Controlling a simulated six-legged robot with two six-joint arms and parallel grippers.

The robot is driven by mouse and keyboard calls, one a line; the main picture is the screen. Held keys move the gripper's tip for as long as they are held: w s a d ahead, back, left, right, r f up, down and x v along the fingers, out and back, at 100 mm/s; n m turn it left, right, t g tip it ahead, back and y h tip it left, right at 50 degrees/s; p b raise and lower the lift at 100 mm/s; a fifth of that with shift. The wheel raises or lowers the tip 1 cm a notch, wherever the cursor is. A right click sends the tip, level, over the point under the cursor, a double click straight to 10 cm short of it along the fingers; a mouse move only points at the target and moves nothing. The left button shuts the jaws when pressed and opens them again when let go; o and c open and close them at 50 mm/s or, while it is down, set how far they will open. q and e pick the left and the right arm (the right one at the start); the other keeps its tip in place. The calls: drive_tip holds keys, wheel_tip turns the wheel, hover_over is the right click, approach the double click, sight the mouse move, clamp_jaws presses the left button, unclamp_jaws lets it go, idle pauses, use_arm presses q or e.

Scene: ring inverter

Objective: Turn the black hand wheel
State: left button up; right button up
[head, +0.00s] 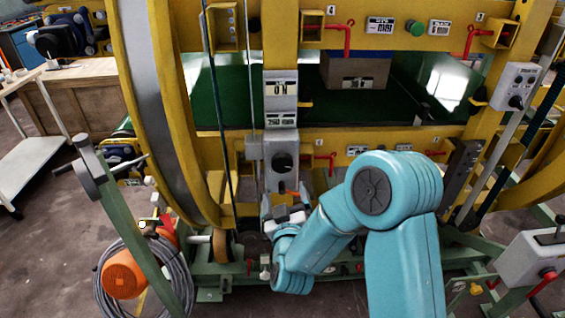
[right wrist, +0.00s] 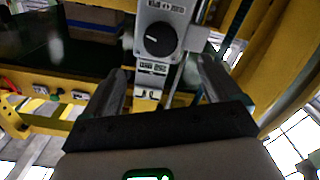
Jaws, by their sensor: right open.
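A round black hand wheel or knob (head: 282,162) sits on the front of a grey box (head: 268,140) at the middle of the yellow frame. It also shows in the right wrist view (right wrist: 153,40), with a pale stripe across its face. My right gripper (head: 284,203) is just below the grey box in the head view. In the right wrist view its two fingers (right wrist: 162,78) are spread apart with nothing held between them. The wheel lies beyond the fingertips, and I see no contact with it. My left gripper is not in view.
Yellow beams (head: 385,140) with red levers (head: 340,38) surround the spot. Cables hang left of the grey box. A green slanted bar (head: 135,235) and an orange reel (head: 123,274) stand at left. A grey box with a red lever (head: 535,258) is at right.

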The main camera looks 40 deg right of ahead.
sight(283, 167)
drive_tip(key=p+x, duration=0.2)
drive_tip(key=x, duration=0.9)
drive_tip(key=shift+w+p, duration=0.1)
drive_tip(key=shift+p, duration=0.2)
drive_tip(key=shift+w+d, duration=0.35)
drive_tip(key=shift+w, duration=0.25)
drive_tip(key=c, duration=1)
